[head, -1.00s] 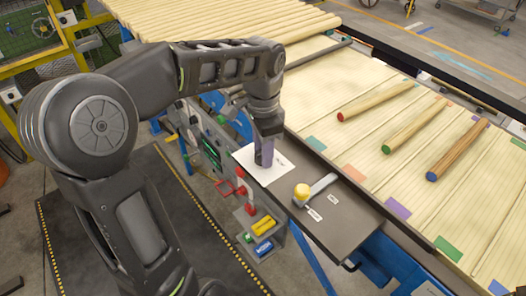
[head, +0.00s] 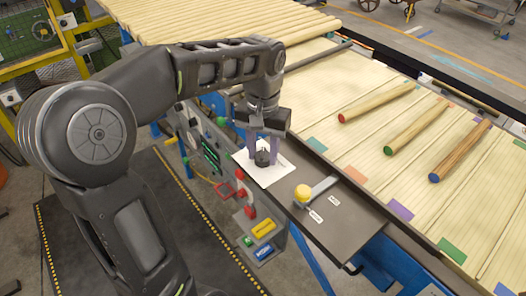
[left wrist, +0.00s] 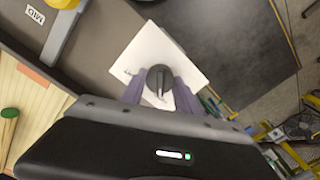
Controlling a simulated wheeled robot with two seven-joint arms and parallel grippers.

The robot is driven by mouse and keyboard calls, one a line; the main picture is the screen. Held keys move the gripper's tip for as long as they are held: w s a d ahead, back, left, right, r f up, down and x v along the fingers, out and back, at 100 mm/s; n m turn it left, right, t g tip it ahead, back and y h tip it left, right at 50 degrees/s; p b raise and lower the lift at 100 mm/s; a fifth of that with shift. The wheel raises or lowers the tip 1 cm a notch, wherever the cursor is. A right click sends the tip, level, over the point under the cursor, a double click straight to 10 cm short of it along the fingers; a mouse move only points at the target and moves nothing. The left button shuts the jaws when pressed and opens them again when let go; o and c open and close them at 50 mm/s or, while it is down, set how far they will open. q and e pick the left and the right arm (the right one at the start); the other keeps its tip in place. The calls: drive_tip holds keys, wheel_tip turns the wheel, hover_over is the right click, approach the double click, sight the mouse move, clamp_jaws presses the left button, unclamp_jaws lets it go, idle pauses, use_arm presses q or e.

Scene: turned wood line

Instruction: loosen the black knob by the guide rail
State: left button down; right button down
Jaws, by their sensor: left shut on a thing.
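The black knob (head: 262,158) stands on a white sheet (head: 286,174) on the dark ledge beside the wooden slat bed. In the left wrist view, the round knob (left wrist: 159,80) with a raised grip bar shows between the purple-grey fingers. My left gripper (head: 264,152) points down with one finger on each side of the knob and is shut on it. The fingers hide part of the knob's sides. My right gripper is in neither view.
A yellow-knobbed lever (head: 303,192) with small labels sits close by on the ledge. Red, yellow and blue parts (head: 262,228) lie below the ledge's front edge. Several coloured-end rods (head: 418,125) lie on the slat bed.

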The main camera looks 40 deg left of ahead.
sight(263, 152)
use_arm(q)
drive_tip(key=shift+n, duration=0.3)
drive_tip(key=c, duration=0.9)
unclamp_jaws()
drive_tip(key=shift+r, duration=0.1)
drive_tip(key=shift+r, duration=0.3)
wheel_tip(263, 152, up, 6)
drive_tip(key=shift+f+p, duration=0.1)
drive_tip(key=shift+p, duration=0.7)
drive_tip(key=shift+r+p, duration=0.65)
drive_tip(key=shift+p, duration=0.05)
